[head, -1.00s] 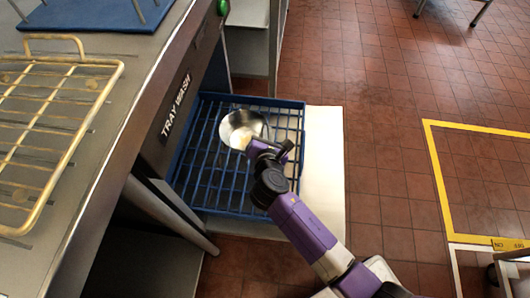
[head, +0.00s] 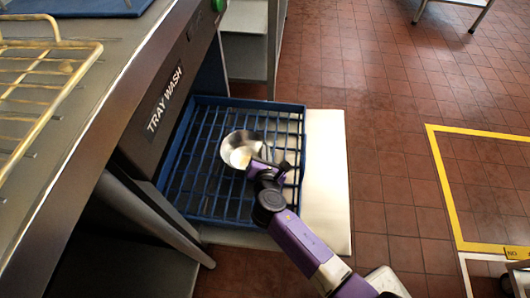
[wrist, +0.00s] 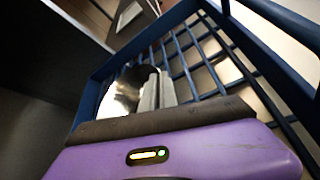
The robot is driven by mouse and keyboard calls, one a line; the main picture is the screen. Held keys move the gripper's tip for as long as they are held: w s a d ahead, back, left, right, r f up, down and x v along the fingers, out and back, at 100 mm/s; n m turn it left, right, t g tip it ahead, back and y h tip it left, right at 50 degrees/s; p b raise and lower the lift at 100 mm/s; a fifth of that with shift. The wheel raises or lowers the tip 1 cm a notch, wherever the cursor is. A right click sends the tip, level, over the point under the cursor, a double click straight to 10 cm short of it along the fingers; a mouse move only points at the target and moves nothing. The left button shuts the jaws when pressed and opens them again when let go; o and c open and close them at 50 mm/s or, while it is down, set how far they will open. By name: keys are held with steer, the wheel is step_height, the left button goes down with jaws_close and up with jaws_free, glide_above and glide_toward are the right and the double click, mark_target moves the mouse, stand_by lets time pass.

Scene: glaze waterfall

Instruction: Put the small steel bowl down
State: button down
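The small steel bowl (head: 240,143) is shiny and round, with its open side showing in the head view. It is over the blue wire rack (head: 184,193), inside the rack's outline. I cannot tell whether its base touches the wires. My gripper (head: 250,167) is at the bowl's near right rim and appears shut on it. In the wrist view the grey fingers (wrist: 157,90) are close together beside the bowl (wrist: 118,94). The exact grip on the rim is hard to see.
The rack stands on a pale surface (head: 325,180) beside a counter labelled TRAY WASH (head: 165,98). A brass wire rack (head: 40,85) lies on the counter. The tiled floor (head: 385,140) at right is open, with a yellow-marked area (head: 450,190).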

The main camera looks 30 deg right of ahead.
steer(key=shift+f, duration=0.1)
steer(key=c, duration=2.1)
jaws_free()
steer(key=shift+f, duration=0.1)
steer(key=o, duration=0.5)
steer(key=shift+c, duration=0.2)
steer(key=shift+r, duration=0.3)
steer(key=p+v, duration=0.4)
steer(key=v, duration=0.8)
steer(key=shift+f, duration=0.15)
